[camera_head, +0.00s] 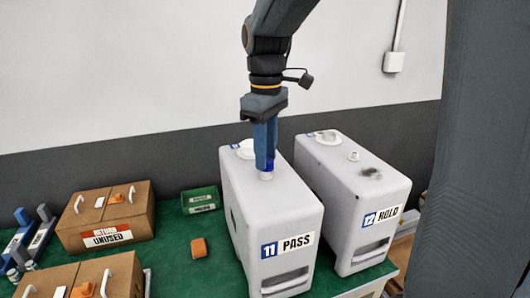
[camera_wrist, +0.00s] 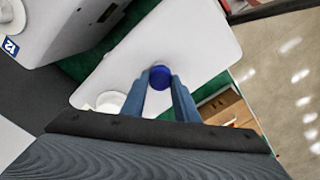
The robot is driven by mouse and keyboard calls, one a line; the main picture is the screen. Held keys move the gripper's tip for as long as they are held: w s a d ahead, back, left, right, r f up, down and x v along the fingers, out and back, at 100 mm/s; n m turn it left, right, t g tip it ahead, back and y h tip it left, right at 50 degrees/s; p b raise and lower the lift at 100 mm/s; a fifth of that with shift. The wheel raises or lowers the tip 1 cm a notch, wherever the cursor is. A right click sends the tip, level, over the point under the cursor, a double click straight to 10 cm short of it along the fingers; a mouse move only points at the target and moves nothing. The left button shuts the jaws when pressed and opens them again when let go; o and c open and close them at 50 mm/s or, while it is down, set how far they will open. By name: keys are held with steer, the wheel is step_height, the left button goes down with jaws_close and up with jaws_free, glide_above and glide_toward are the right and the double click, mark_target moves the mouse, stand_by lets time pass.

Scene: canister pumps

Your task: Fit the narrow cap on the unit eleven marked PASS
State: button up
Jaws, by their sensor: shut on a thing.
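Unit eleven (camera_head: 258,215) is a pale grey canister with a blue "11" and a PASS label (camera_head: 296,242) on its front, standing on the green table. My gripper (camera_head: 266,168) points straight down over its top with blue fingers. The fingers are shut on a blue cap (camera_head: 267,175), which also shows between the fingertips in the wrist view (camera_wrist: 160,75). The cap is at a small pale neck on the unit's top; whether it is seated is hidden. A wide white cap (camera_head: 245,149) sits behind the fingers on the same unit, also in the wrist view (camera_wrist: 110,102).
Unit twelve (camera_head: 345,190), labelled HOLD, stands close on the right. Cardboard boxes, one marked RETURN UNUSED (camera_head: 105,220), stand at left. A green bin (camera_head: 200,200) and an orange block (camera_head: 199,248) lie between; the green table around them is clear.

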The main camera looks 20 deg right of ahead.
steer(key=shift+f, duration=0.9)
stand_by(0.7)
steer(key=o, duration=1.5)
steer(key=shift+r, duration=0.1)
steer(key=shift+r+p, duration=4)
steer(key=shift+r, duration=0.45)
